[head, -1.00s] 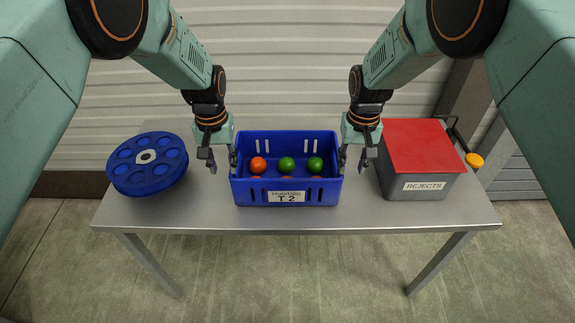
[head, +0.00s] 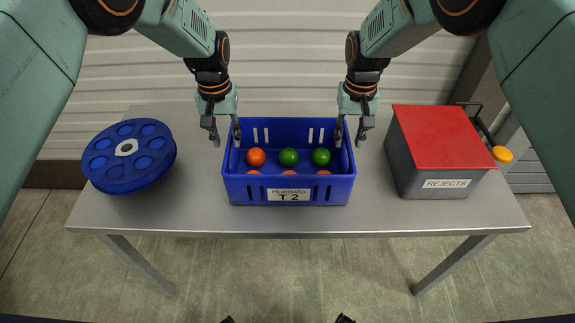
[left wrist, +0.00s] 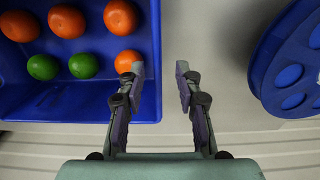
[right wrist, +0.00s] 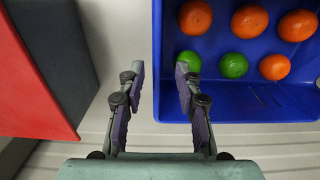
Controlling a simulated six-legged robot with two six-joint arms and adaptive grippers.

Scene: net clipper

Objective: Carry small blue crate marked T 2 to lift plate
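The blue crate marked T 2 (head: 240,193) stands on the grey table, holding several orange and green round fruits. It also shows in the left wrist view (left wrist: 100,103) and the right wrist view (right wrist: 235,108). My left gripper (head: 226,138) is open at the crate's left side wall; one finger appears inside the wall line and one outside. My right gripper (head: 350,138) is open at the right side wall in the same way. Both wrist views show a clear gap between the fingers, with the crate's edge seen between them. Contact is not visible. I cannot identify a lift plate.
A blue round reel with holes (head: 150,172) lies on the table (head: 300,219) at the left. A grey box with a red lid, marked REJECTS (head: 410,165), stands at the right. A yellow round knob (head: 502,154) is beside it. Bare table separates these from the crate.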

